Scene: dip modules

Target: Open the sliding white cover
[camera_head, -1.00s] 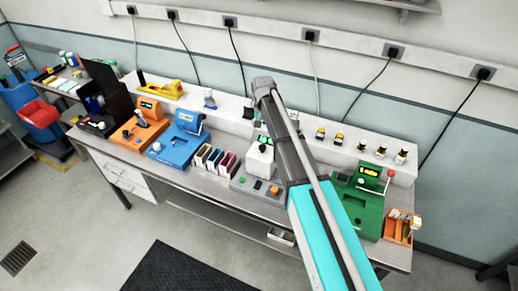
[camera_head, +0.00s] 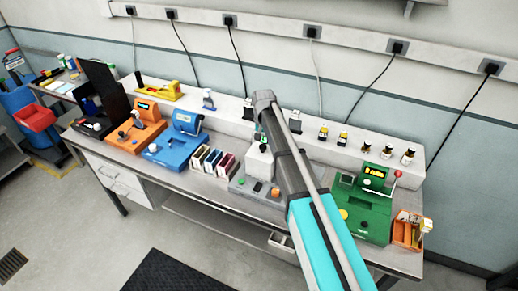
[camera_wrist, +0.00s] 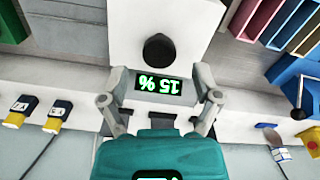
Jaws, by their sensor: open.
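The white cover (camera_wrist: 190,22) is a pale flat panel with a round black knob (camera_wrist: 160,48), at the top middle of the wrist view. A black display (camera_wrist: 158,87) reading "15 %" in green sits just below the knob. In the head view the cover belongs to a grey-based device (camera_head: 259,160) at the bench middle, partly hidden by my arm. My gripper (camera_wrist: 160,76) is open, its two fingers spread to either side of the display and knob. Nothing is between them. I cannot tell whether the fingers touch the panel.
Coloured slotted racks (camera_head: 213,163) stand left of the device, beside a blue machine (camera_head: 175,143). A green machine (camera_head: 365,208) and an orange tray (camera_head: 407,232) are to its right. A raised white shelf (camera_head: 230,112) with small modules runs behind. Floor in front is open.

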